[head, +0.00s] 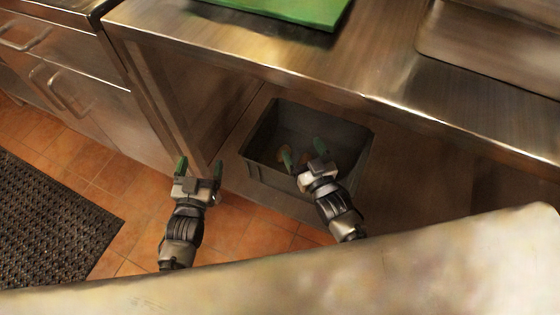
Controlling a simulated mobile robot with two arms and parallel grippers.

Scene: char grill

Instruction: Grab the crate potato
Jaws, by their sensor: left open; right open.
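A dark grey crate (265,175) stands on the low shelf under the steel counter, in the middle of the head view. Small brownish shapes, which look like potatoes (312,156), lie on its floor, partly hidden by my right gripper. My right gripper (303,152) is open over the crate's near part, its green-tipped fingers reaching inside the rim outline. I cannot tell how deep they are. My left gripper (199,166) is open and empty, to the left of the crate and apart from it.
The steel counter (260,50) overhangs the crate, with a green board (290,8) on top. A counter leg stands left of the crate. A pale surface (400,260) crosses the front. Tiled floor and a black mat (50,220) lie at left.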

